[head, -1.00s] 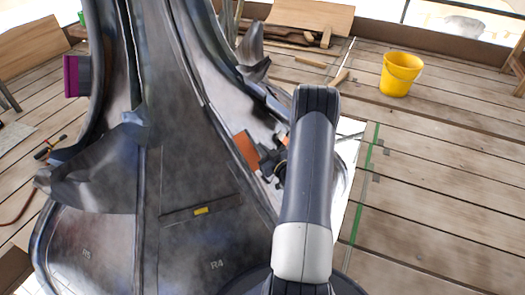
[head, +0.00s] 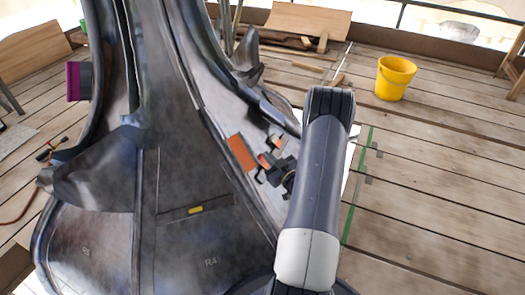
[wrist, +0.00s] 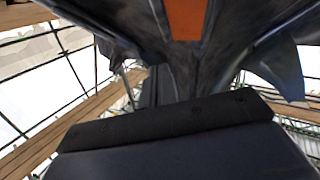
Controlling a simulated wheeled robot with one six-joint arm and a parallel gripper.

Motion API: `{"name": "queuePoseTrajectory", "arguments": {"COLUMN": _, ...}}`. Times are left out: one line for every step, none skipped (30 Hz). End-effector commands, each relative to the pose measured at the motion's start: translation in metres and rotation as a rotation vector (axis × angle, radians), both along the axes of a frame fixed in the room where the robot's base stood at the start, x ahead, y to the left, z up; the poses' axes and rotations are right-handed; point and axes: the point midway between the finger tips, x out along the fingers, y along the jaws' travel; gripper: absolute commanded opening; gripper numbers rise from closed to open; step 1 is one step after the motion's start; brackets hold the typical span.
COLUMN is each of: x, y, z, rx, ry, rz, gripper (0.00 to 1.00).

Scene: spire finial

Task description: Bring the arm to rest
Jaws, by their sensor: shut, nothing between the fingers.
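My gripper (head: 267,163) is shut and empty. In the head view it is small and dark, beside the right flank of the grey metal spire (head: 160,170), close to an orange patch (head: 242,153) on it. I cannot tell whether it touches the metal. My arm stands in front, to the right of the gripper, and hides part of the area behind it. In the wrist view the spire and the orange patch (wrist: 187,18) rise at the top. A broad dark block fills the lower part there, and the fingertips are not clear.
A yellow bucket (head: 395,78) stands on the plank floor (head: 440,170) at the right. Boards and wood pieces (head: 300,45) lie at the back. A purple block (head: 74,82) is on the spire's left side. Floor to the right of the green tape (head: 357,190) is mostly clear.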

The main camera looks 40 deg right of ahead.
Motion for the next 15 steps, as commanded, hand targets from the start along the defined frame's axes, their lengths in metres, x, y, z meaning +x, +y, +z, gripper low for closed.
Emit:
{"name": "queuePoseTrajectory", "arguments": {"x": -0.01, "y": -0.002, "z": 0.002, "rx": 0.003, "ry": 0.001, "rz": -0.003, "gripper": 0.0}}
{"name": "queuePoseTrajectory", "arguments": {"x": -0.015, "y": -0.002, "z": 0.002, "rx": 0.004, "ry": 0.002, "rz": -0.005, "gripper": 0.0}}
{"name": "queuePoseTrajectory", "arguments": {"x": -0.021, "y": -0.002, "z": 0.003, "rx": 0.004, "ry": 0.001, "rz": -0.003, "gripper": 0.0}}
{"name": "queuePoseTrajectory", "arguments": {"x": -0.025, "y": -0.003, "z": 0.003, "rx": 0.002, "ry": 0.0, "rz": -0.003, "gripper": 0.0}}
{"name": "queuePoseTrajectory", "arguments": {"x": -0.028, "y": -0.003, "z": 0.003, "rx": 0.002, "ry": 0.0, "rz": -0.003, "gripper": 0.0}}
{"name": "queuePoseTrajectory", "arguments": {"x": -0.032, "y": -0.003, "z": 0.003, "rx": 0.002, "ry": 0.001, "rz": -0.002, "gripper": 0.0}}
{"name": "queuePoseTrajectory", "arguments": {"x": -0.035, "y": -0.003, "z": 0.002, "rx": 0.002, "ry": 0.001, "rz": -0.001, "gripper": 0.0}}
{"name": "queuePoseTrajectory", "arguments": {"x": -0.037, "y": -0.003, "z": 0.002, "rx": 0.002, "ry": 0.001, "rz": -0.001, "gripper": 0.0}}
{"name": "queuePoseTrajectory", "arguments": {"x": -0.038, "y": -0.003, "z": 0.002, "rx": 0.002, "ry": 0.001, "rz": -0.001, "gripper": 0.0}}
{"name": "queuePoseTrajectory", "arguments": {"x": -0.039, "y": -0.003, "z": 0.003, "rx": 0.002, "ry": 0.0, "rz": 0.0, "gripper": 0.0}}
{"name": "queuePoseTrajectory", "arguments": {"x": -0.04, "y": -0.002, "z": 0.003, "rx": 0.001, "ry": 0.0, "rz": 0.0, "gripper": 0.0}}
{"name": "queuePoseTrajectory", "arguments": {"x": -0.041, "y": -0.002, "z": 0.003, "rx": 0.001, "ry": -0.001, "rz": 0.0, "gripper": 0.0}}
{"name": "queuePoseTrajectory", "arguments": {"x": -0.041, "y": -0.002, "z": 0.003, "rx": 0.001, "ry": -0.001, "rz": 0.0, "gripper": 0.0}}
{"name": "queuePoseTrajectory", "arguments": {"x": -0.041, "y": -0.002, "z": 0.002, "rx": 0.001, "ry": -0.001, "rz": 0.0, "gripper": 0.0}}
{"name": "queuePoseTrajectory", "arguments": {"x": -0.041, "y": -0.002, "z": 0.002, "rx": 0.0, "ry": -0.001, "rz": 0.001, "gripper": 0.0}}
